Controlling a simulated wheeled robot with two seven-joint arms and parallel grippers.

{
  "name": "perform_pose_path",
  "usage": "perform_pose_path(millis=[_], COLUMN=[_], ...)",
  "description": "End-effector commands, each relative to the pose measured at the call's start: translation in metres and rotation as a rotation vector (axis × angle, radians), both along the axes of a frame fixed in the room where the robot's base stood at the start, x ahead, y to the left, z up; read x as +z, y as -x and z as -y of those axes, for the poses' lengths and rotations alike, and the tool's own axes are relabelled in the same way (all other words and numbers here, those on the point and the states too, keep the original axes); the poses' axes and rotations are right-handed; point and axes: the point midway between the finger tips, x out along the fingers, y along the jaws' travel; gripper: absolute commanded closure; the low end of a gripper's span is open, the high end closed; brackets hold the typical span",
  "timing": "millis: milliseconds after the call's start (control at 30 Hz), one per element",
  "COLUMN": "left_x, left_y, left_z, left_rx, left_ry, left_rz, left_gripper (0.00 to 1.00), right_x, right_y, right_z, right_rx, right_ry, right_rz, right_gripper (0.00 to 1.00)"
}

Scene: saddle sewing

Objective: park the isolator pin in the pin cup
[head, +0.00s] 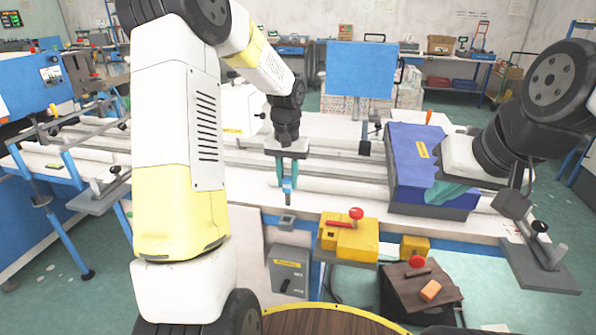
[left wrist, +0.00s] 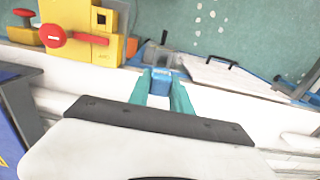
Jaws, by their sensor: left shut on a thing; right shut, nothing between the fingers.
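My left gripper (head: 288,190) points down over the front of the white bench. Its teal fingers are shut on a small blue piece (left wrist: 160,84), which shows between the fingertips in the left wrist view. I cannot tell whether this piece is the isolator pin. A yellow block (head: 349,240) with a red knob (head: 356,213) and a red bar sits on the front edge, right of the left gripper. A smaller yellow block (head: 415,247) is beside it. I cannot make out the pin cup for certain. My right gripper (head: 450,193) is shut and empty by the blue-violet box.
The blue-violet box (head: 407,160) stands on the right of the bench, partly behind my right gripper. A grey box (head: 289,271) hangs below the front edge. A dark box (head: 420,289) with a red knob and an orange block stands lower right. Long white rails cross the bench.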

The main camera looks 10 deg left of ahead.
Motion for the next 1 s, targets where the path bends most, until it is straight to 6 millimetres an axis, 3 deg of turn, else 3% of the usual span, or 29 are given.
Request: perform_pose_path(millis=[467,1000], left_x=[-0.002,-0.043], left_y=[0.000,0.000], left_z=[0.000,0.000], left_rx=[0.000,-0.001], left_ry=[0.000,0.000], left_rz=[0.000,-0.001], left_gripper=[1.00,1.00], right_x=[0.000,0.000], right_y=[0.000,0.000], right_z=[0.000,0.000], right_rx=[0.000,0.000], right_ry=[0.000,0.000], right_rz=[0.000,0.000], right_gripper=[1.00,1.00])
